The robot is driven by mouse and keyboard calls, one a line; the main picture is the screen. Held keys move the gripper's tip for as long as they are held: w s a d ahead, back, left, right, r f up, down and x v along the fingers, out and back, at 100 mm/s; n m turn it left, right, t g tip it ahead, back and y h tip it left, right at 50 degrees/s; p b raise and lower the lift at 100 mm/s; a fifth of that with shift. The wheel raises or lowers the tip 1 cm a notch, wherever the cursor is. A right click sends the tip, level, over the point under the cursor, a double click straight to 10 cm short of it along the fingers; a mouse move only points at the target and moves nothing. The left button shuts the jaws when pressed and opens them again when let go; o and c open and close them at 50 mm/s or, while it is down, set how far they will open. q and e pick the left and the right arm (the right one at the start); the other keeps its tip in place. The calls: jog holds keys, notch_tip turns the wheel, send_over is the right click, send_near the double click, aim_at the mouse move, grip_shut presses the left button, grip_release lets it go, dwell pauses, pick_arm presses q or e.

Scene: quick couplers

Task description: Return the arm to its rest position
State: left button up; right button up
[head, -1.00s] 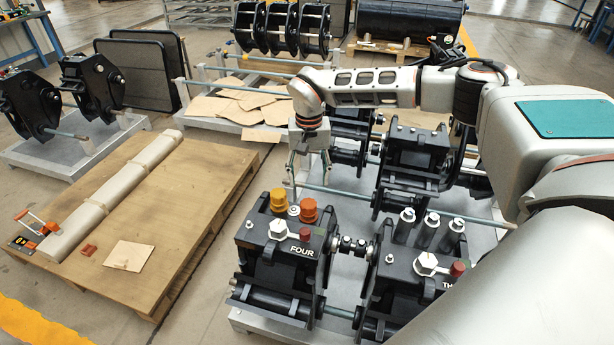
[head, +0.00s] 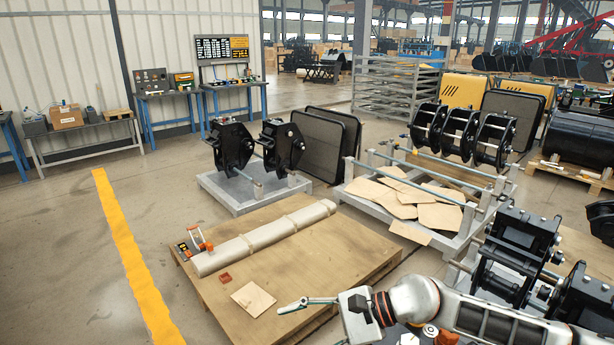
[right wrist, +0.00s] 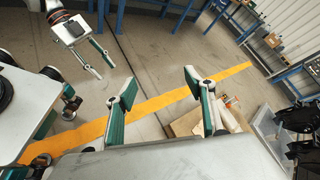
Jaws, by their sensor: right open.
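My right arm comes in from the lower right of the head view. Its gripper (head: 308,304) hangs over the near right corner of the wooden pallet. In the right wrist view this gripper (right wrist: 161,85) has its two green-backed fingers wide apart with nothing between them. My left gripper (right wrist: 102,70) shows at the upper left of the right wrist view, its two thin fingers apart and empty. It is outside the head view. Black quick couplers (head: 519,240) stand at the right of the head view, partly hidden behind my right arm.
The wooden pallet (head: 345,255) carries a long wrapped roll (head: 265,238), a cardboard piece (head: 253,299) and a small red block. A grey rack (head: 360,205) with cardboard sheets stands behind it. Open floor with a yellow line (head: 135,270) lies to the left.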

jog(key=s+a+r+m+t+y, duration=0.1)
jog(key=a+r+m+t+y, duration=0.25)
jog(key=a+r+m, duration=0.35)
jog(key=w+d+r+m+t, duration=0.4)
jog(key=d+r+m+t, duration=0.4)
jog(key=m, duration=0.5)
jog(key=w+d+f+m+t+h, duration=0.1)
jog(key=d+f+m+t+h, duration=0.25)
jog(key=d+m+h, duration=0.5)
jog(key=w+d+f+m+t+h, duration=0.15)
jog(key=d+f+m+h, duration=0.35)
jog(key=d+m, duration=0.55)
jog(key=s+d+f+m+g+h, duration=0.4)
jog(key=s+d+f+m+h, duration=0.2)
jog(key=s+d+f+m, duration=0.3)
jog(key=s+d+f+m+g+h, duration=0.1)
jog(key=s+d+f+m+g, duration=0.3)
jog(key=s, duration=0.3)
jog(key=s+d+f+m+g+h, duration=0.1)
jog(key=s+d+f+m+g, duration=0.1)
jog(key=s+d+f, duration=0.3)
jog(key=a+f+m+t+y, duration=0.2)
jog(key=a+f+y, duration=0.5)
jog(key=a+f, duration=0.6)
jog(key=a+t, duration=0.1)
jog(key=a, duration=0.1)
jog(key=shift+w+a+m+y, duration=0.25)
jog(key=shift+a+m+y, duration=0.05)
jog(key=shift+a+y, duration=0.1)
jog(key=shift+f, duration=0.1)
